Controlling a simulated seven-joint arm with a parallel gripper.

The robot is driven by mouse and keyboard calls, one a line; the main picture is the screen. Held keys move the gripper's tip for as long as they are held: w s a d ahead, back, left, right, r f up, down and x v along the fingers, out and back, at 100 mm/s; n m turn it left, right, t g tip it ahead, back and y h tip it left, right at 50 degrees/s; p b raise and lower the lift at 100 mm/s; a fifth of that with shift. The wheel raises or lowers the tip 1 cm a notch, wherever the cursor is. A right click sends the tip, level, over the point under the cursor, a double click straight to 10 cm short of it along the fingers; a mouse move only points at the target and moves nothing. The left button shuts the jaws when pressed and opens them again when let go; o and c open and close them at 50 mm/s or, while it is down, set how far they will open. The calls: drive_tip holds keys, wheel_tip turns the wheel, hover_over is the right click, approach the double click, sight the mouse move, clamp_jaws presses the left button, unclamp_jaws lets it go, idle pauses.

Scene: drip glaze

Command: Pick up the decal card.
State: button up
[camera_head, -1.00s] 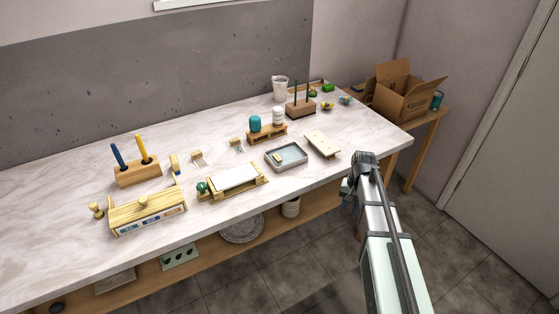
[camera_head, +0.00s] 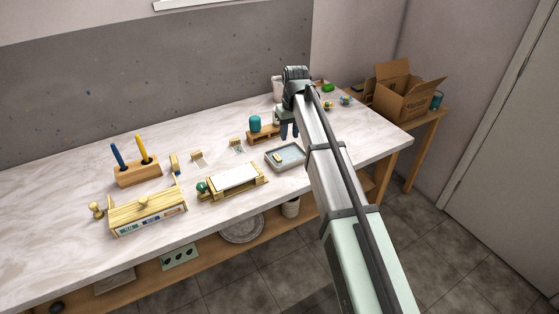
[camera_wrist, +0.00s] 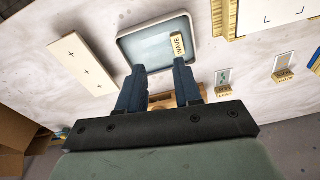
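Which piece is the decal card I cannot tell for sure. A small wooden tag-like piece marked "WAVE" (camera_wrist: 179,44) lies in a shallow grey tray (camera_wrist: 150,60); it also shows in the head view (camera_head: 278,157). Two small pale cards, one nearer the tray (camera_wrist: 222,76) and one farther (camera_wrist: 284,60), lie on the table, each with a labelled wooden block at its end. They also show in the head view, nearer (camera_head: 238,149) and farther (camera_head: 198,162). My gripper (camera_wrist: 158,76) is open and empty, fingers pointing down above the tray's near edge.
A cream board with plus marks (camera_wrist: 80,62) lies beside the tray. A wooden stand with a teal jar (camera_head: 255,123) is behind the tray. A wooden frame with a white sheet (camera_head: 235,177) and a lidded wooden box (camera_head: 147,212) stand left.

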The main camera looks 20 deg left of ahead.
drive_tip(key=a+r+n, duration=0.1)
drive_tip(key=a+r, duration=0.1)
drive_tip(key=a, duration=0.1)
hover_over(277, 157)
drive_tip(key=shift+n, duration=0.3)
drive_tip(key=f, duration=0.8)
drive_tip(key=shift+s+d, duration=0.1)
drive_tip(key=shift+s, duration=0.15)
drive_tip(key=shift+w+f, duration=0.15)
drive_tip(key=shift+f, duration=2.55)
drive_tip(key=shift+c, duration=0.2)
clamp_jaws()
